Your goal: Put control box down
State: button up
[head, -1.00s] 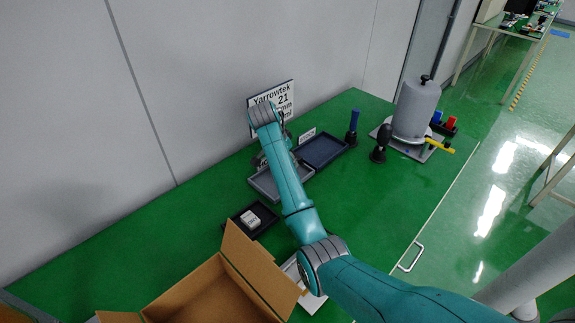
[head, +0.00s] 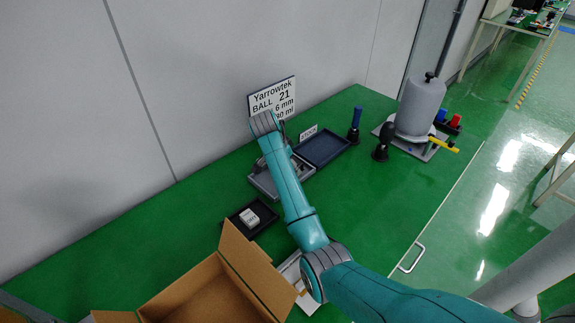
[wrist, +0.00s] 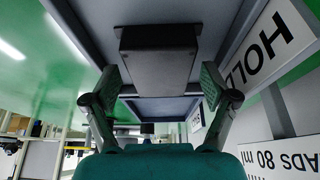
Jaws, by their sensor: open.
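The control box (wrist: 158,58) is a dark grey block between my open fingers in the wrist view, lying on the grey tray (wrist: 85,40) beside a white HOLD label (wrist: 265,52). My gripper (wrist: 160,82) is open, with one finger on each side of the box and a narrow gap visible at both sides. In the head view my gripper (head: 284,150) is over the grey tray (head: 266,186), largely hidden behind my arm. The box cannot be made out clearly there.
A dark tray (head: 335,141) adjoins the grey one. A sign (head: 272,96) stands behind. A small black tray (head: 235,218) holds a white item. An open cardboard box (head: 180,287) is in front. A grey cylinder (head: 419,102) and dark-based tools stand right. Green table is clear between.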

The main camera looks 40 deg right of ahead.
jog(key=v, duration=0.6)
jog(key=shift+r, duration=0.15)
jog(key=shift+a+r, duration=0.3)
jog(key=shift+r, duration=0.4)
